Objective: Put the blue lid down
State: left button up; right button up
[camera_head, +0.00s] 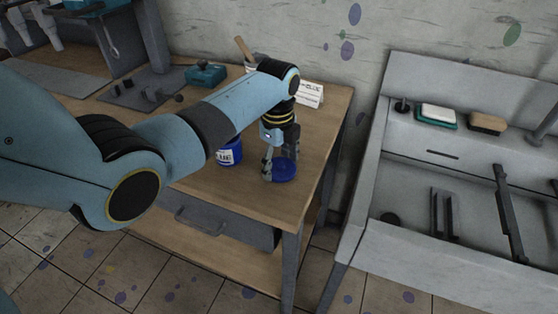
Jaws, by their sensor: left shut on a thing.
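My left gripper (281,162) points down over the right part of the wooden table (250,200). It is shut on the blue lid (284,174), a flat round disc at its fingertips. The lid is at or very near the table top; I cannot tell whether it touches. A blue jar (230,153) with a white label stands just to the left of the lid, partly hidden behind my left forearm. My right gripper is not in view.
A small white card (310,93) and a pot with a wooden handle (244,50) stand at the table's back. A teal box (206,74) sits further left. A grey sink (450,200) with a soap dish and brush is at the right, across a gap.

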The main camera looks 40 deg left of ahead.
aim_at(278, 165)
pick_arm(q)
jog(key=shift+f, duration=0.2)
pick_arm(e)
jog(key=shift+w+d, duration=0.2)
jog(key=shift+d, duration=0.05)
pick_arm(q)
jog(key=o, duration=0.9)
jog(key=shift+c, duration=0.2)
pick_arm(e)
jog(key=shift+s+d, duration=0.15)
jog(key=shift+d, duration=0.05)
pick_arm(q)
jog(key=shift+r, duration=0.1)
notch_tip(278, 165, up, 12)
jog(key=shift+p, duration=0.3)
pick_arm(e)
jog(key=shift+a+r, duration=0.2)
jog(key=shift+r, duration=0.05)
pick_arm(q)
jog(key=shift+s, duration=0.15)
